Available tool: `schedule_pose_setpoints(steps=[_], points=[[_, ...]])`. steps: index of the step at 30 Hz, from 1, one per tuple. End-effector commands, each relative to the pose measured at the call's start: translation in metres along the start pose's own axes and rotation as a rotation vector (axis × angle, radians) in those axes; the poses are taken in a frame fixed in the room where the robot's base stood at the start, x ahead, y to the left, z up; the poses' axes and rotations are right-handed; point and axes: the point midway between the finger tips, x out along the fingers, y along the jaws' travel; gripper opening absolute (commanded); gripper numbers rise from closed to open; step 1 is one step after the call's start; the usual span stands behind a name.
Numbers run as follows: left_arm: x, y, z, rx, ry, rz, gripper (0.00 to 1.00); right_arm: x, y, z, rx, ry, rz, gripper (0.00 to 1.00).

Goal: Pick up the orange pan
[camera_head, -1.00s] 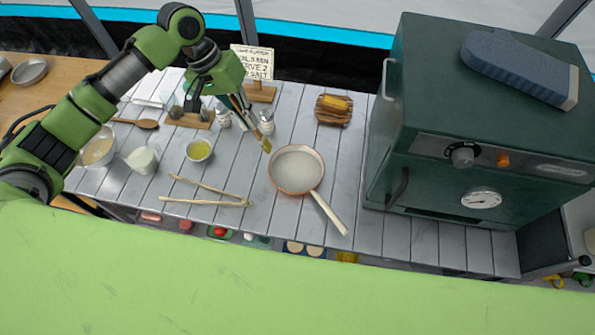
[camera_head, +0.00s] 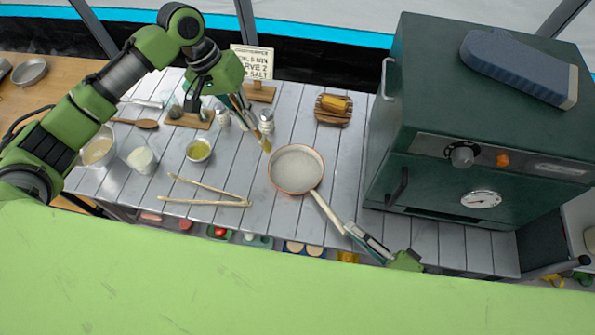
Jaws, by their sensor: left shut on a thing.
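The pan (camera_head: 296,165) stands upright on the slatted table, right of its middle. It has a pale inside, an orange-copper rim and a cream handle (camera_head: 325,211) pointing down and right. My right gripper (camera_head: 351,231) is at the free end of that handle, coming from the lower right; whether its fingers close on the handle is too small to tell. My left gripper (camera_head: 238,101) is shut on a brush (camera_head: 265,144) with a tan tip, held tip down above the table, up and left of the pan.
Wooden tongs (camera_head: 205,201) and an oil bowl (camera_head: 198,150) lie left of the pan. A shaker (camera_head: 267,122) stands beside the brush. A small board with food (camera_head: 333,110) is behind the pan. A green oven (camera_head: 470,150) blocks the right side.

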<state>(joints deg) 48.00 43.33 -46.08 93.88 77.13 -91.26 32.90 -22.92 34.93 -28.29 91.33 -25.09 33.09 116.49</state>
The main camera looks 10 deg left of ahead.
Motion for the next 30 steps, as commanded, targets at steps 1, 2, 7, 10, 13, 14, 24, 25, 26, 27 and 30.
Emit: schedule_pose_setpoints(steps=[1, 2, 7, 10, 13, 14, 24, 25, 26, 27, 30], points=[[0.0, 0.0, 0.0, 0.0, 0.0, 0.0, 0.0, 0.011, -0.001, -0.001, 0.0, 0.002, -0.004, 0.21], [0.0, 0.0, 0.0, 0.0, 0.0, 0.0, 0.0, 0.016, -0.001, -0.001, -0.001, 0.002, -0.003, 0.21], [0.0, 0.0, 0.0, 0.0, 0.0, 0.0, 0.0, 0.036, 0.0, 0.0, 0.0, 0.0, -0.001, 0.21], [0.0, 0.0, 0.0, 0.0, 0.0, 0.0, 0.0, 0.041, 0.001, 0.0, -0.001, 0.0, 0.001, 0.21], [0.0, 0.0, 0.0, 0.0, 0.0, 0.0, 0.0, 0.053, 0.0, -0.001, -0.001, 0.001, -0.002, 0.21], [0.0, 0.0, 0.0, 0.0, 0.0, 0.0, 0.0, 0.058, 0.001, -0.001, -0.001, 0.002, -0.002, 0.21], [0.0, 0.0, 0.0, 0.0, 0.0, 0.0, 0.0, 0.091, 0.003, 0.0, -0.002, 0.0, 0.001, 0.21], [0.0, 0.0, 0.0, 0.0, 0.0, 0.0, 0.0, 0.091, 0.003, 0.0, -0.001, -0.001, 0.001, 0.21], [0.0, 0.0, 0.0, 0.0, 0.0, 0.0, 0.0, 0.091, 0.003, 0.0, -0.001, -0.001, 0.001, 0.21], [0.0, 0.0, 0.0, 0.0, 0.0, 0.0, 0.0, 0.091, 0.003, 0.0, -0.001, -0.001, 0.001, 0.21], [0.0, 0.0, 0.0, 0.0, 0.0, 0.0, 0.0, 0.091, 0.003, 0.0, -0.001, -0.001, 0.001, 0.16]])
